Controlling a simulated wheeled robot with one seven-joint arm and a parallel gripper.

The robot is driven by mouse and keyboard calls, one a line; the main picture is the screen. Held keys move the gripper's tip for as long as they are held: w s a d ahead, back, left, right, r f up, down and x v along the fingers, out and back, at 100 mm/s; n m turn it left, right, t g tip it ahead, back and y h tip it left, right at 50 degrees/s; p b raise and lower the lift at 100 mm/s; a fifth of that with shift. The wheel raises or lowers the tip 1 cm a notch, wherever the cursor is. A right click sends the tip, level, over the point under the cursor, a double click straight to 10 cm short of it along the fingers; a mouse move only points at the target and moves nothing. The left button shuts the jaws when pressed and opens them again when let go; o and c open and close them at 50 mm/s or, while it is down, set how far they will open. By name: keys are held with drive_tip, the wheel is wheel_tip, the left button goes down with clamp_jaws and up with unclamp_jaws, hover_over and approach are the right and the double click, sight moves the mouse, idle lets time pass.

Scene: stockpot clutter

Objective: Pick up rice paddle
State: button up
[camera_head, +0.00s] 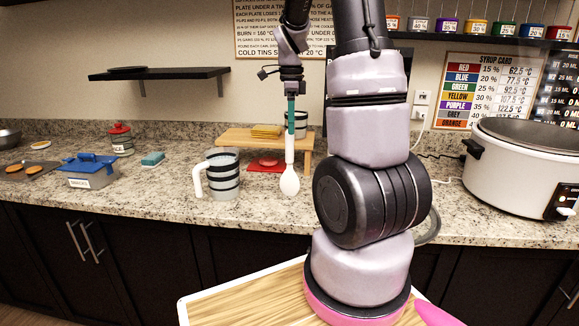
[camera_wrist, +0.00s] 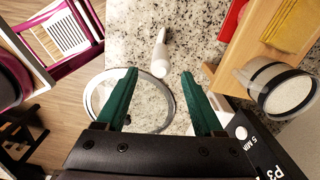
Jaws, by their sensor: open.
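The white rice paddle (camera_head: 289,183) shows in the head view with its wide end low against the counter and its narrow part pointing up toward my gripper. I cannot tell if it lies flat or stands upright. In the wrist view, the white paddle (camera_wrist: 160,58) shows foreshortened, in line with the gap between the fingertips. My gripper (camera_head: 291,120) is directly above it in the head view, pointing down. In the wrist view its two green fingers are spread apart (camera_wrist: 159,74), with nothing visibly clamped.
A striped mug (camera_head: 222,175) stands left of the paddle. A wooden stand (camera_head: 240,138) with a yellow stack is behind, with a red mat (camera_head: 266,165) beneath. A round clear-looking rim (camera_wrist: 92,88) lies close under my left finger. A large cooker (camera_head: 520,170) stands at right.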

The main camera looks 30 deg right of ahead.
sight(290, 145)
wheel_tip(290, 145, down, 8)
drive_tip(key=shift+w+a+r, duration=0.1)
drive_tip(key=shift+r, duration=0.1)
clamp_jaws()
idle(1.5)
